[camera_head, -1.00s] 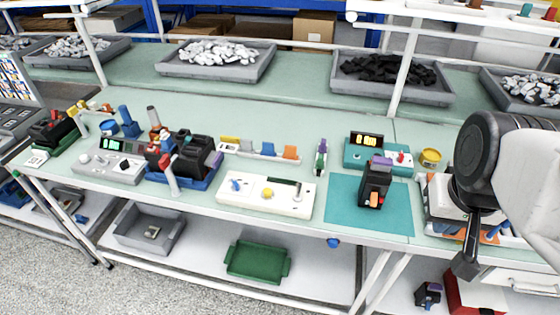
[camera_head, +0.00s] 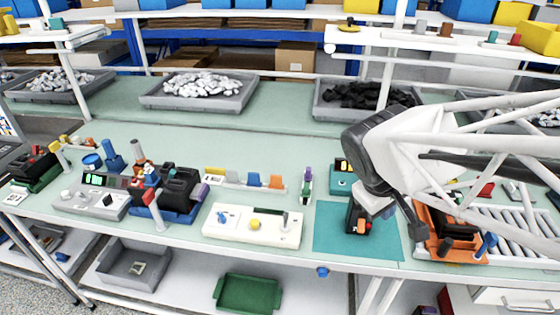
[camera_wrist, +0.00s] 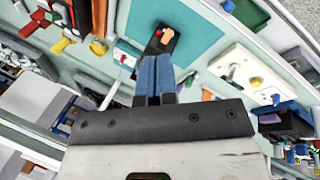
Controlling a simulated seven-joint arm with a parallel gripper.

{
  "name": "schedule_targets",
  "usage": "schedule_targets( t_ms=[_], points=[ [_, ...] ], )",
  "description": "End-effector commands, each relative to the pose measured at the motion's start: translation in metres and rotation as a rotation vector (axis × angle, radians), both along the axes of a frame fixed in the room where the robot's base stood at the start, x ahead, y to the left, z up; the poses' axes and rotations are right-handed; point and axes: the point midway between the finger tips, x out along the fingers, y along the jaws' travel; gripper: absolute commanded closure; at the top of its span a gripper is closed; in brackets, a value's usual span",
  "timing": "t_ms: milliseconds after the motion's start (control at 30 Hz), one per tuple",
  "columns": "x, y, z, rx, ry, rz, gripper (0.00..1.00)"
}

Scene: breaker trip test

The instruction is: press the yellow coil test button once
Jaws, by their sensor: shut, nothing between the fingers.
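The yellow button (camera_head: 255,224) is a round knob in the middle of a white panel (camera_head: 232,233) near the bench's front edge. A blue lever (camera_head: 222,215) is left of it and a dark slot with a small lever is right of it. In the wrist view the yellow button (camera_wrist: 256,82) is right of my gripper (camera_wrist: 156,60). My gripper's blue-grey fingers are together and empty. They point towards the black breaker (camera_wrist: 160,42) on the teal mat, apart from the button. In the head view my wrist partly covers the breaker (camera_head: 357,217), and the fingertips are hard to make out.
The teal mat (camera_head: 330,240) lies just right of the panel. A blue-based black device (camera_head: 178,185) stands left of it. A row of coloured blocks (camera_head: 245,180) stands behind it. An orange fixture (camera_head: 437,238) and rollers are at the right.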

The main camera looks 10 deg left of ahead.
Motion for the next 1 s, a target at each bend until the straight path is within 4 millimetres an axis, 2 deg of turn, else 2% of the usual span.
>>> schedule_targets(
  t_ms=[567,1000],
  points=[
    [0.059,0.085,-0.022,-0.258,0.012,0.433,1.0],
    [0.088,0.17,-0.045,-0.451,0.0,0.77,1.0]
  ],
)
